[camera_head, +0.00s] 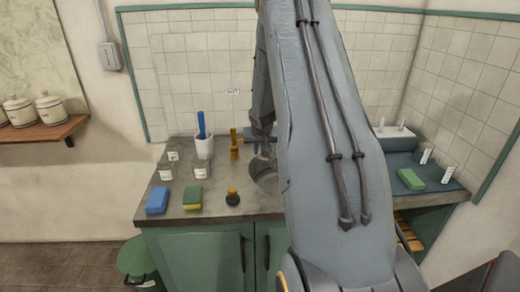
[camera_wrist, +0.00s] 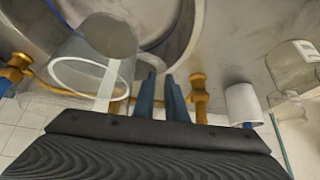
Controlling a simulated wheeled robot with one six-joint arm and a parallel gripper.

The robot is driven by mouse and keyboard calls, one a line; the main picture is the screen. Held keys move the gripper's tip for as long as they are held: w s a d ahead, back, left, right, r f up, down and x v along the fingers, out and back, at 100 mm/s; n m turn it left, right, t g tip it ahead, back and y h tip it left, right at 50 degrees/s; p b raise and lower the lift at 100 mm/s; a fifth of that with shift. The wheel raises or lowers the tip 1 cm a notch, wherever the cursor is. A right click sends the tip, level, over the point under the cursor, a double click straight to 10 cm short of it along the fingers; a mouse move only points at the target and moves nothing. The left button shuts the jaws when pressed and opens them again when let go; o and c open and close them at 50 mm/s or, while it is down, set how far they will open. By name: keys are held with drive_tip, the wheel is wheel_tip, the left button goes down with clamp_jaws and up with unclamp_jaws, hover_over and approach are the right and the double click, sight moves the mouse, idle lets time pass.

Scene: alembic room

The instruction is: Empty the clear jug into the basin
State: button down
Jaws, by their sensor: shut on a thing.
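The clear jug (camera_wrist: 72,58) shows left of my fingers in the wrist view, with its pale round rim toward the camera and its far end over the basin. The metal basin (camera_head: 264,174) is sunk in the counter and partly hidden by my arm. Its curved wall fills the top of the wrist view (camera_wrist: 165,25). My gripper (camera_wrist: 161,88) is shut on the jug, though the grip point itself is hard to see. In the head view my arm hides most of the gripper and jug. I cannot tell how much liquid the jug holds.
Brass taps (camera_head: 234,145) stand behind the basin. To the left are a white cup (camera_head: 204,148) with a blue tool, glass jars (camera_head: 165,172), a blue sponge (camera_head: 157,200), a green-yellow sponge (camera_head: 193,197) and a dark knob (camera_head: 232,196). A green sponge (camera_head: 411,179) lies on the right.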

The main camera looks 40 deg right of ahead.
drive_tip(key=p, duration=0.2)
drive_tip(key=shift+w+r+p, duration=0.15)
drive_tip(key=shift+r+p, duration=0.15)
drive_tip(key=p, duration=0.3)
drive_tip(key=shift+a+f+t+y, duration=0.1)
drive_tip(key=shift+a+t+y, duration=0.2)
drive_tip(key=shift+a+y, duration=0.1)
drive_tip(key=shift+w+a+f+m+t+y, duration=0.2)
drive_tip(key=shift+w+a+m+t+y, duration=0.2)
drive_tip(key=shift+w+a+t+y, duration=0.35)
drive_tip(key=shift+d+b, duration=0.1)
drive_tip(key=shift+b, duration=0.2)
drive_tip(key=shift+r, duration=0.1)
